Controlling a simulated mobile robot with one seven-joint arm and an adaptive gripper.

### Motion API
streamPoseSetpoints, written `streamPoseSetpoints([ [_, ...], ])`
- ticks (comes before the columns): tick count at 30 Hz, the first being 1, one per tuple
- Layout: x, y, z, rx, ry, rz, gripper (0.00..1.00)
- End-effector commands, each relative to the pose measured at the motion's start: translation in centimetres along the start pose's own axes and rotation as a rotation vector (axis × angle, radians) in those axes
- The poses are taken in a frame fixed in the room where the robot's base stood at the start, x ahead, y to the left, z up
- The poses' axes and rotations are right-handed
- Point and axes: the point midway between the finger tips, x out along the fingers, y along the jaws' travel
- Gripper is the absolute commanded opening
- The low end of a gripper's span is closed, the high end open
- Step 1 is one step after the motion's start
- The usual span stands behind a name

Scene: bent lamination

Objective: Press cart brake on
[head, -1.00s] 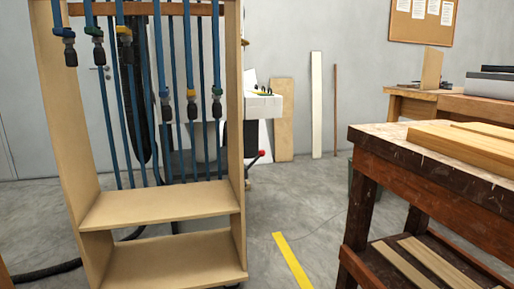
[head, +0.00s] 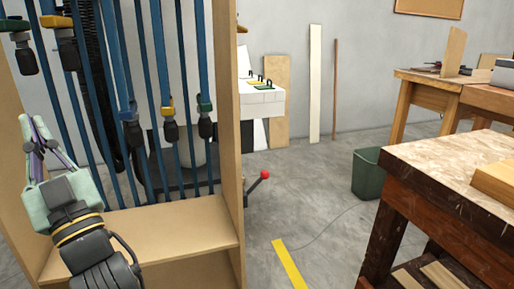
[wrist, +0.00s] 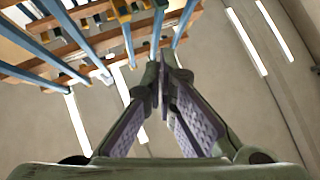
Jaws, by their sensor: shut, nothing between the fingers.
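The cart is a pale wooden rack (head: 228,130) on the left of the head view, hung with several blue bar clamps. A short dark lever with a red knob (head: 265,174) sticks out just right of the rack's right side panel. Its lower end is partly hidden, so I cannot tell where it attaches. My gripper (head: 37,128) is at the left of the head view, in front of the rack, pointing upward and well away from the red knob. In the wrist view its fingers (wrist: 163,72) meet, empty, below the ceiling, with the clamps above left.
A dark wooden workbench (head: 440,165) with a light board stands at the right. A green bin (head: 368,172) sits beside it. Boards lean on the back wall.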

Motion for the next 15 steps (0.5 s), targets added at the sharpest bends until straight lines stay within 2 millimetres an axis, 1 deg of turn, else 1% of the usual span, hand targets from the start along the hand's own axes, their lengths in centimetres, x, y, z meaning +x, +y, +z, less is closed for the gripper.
streamPoseSetpoints([
  [1,1.6,4.2,1.0,-0.045,-0.091,0.066,0.00],
  [2,1.7,6.4,2.0,-0.069,-0.143,0.101,0.00],
  [3,1.6,9.4,3.5,-0.101,-0.214,0.149,0.00],
  [5,0.9,13.9,5.3,-0.149,-0.319,0.221,0.00],
  [6,0.1,17.0,6.5,-0.183,-0.392,0.269,0.00],
  [7,-0.7,19.3,7.2,-0.208,-0.447,0.304,0.00],
  [8,-1.7,21.6,7.9,-0.235,-0.502,0.338,0.00],
  [9,-3.2,24.5,8.7,-0.273,-0.579,0.380,0.00],
  [11,-5.9,28.2,9.8,-0.331,-0.690,0.431,0.00],
  [12,-7.8,30.3,10.4,-0.372,-0.759,0.454,0.00],
  [14,-10.6,32.8,11.2,-0.436,-0.858,0.471,0.00],
  [15,-12.4,34.0,11.7,-0.480,-0.920,0.471,0.00],
])
